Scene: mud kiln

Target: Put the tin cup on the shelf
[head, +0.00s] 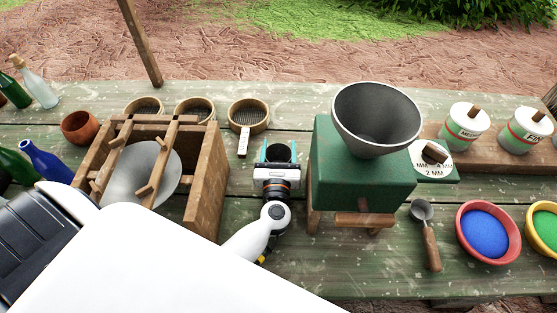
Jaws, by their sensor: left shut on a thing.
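My left gripper (279,153) is near the middle of the table, between the wooden box and the green mill. Its light-blue fingertips are on either side of a small dark, round-mouthed cup (279,150), which seems to be the tin cup. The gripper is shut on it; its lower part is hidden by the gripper. I cannot tell whether the cup touches the table. A raised wooden ledge (483,160) at the right, bearing lidded jars, may be the shelf. My right gripper is not in view.
A green mill (352,175) with a grey hopper (377,118) stands close right of the gripper. A wooden box (207,190) stands left, sieves (248,115) behind. A scoop (430,240) and powder bowls (487,232) lie right. My white arm covers the lower left.

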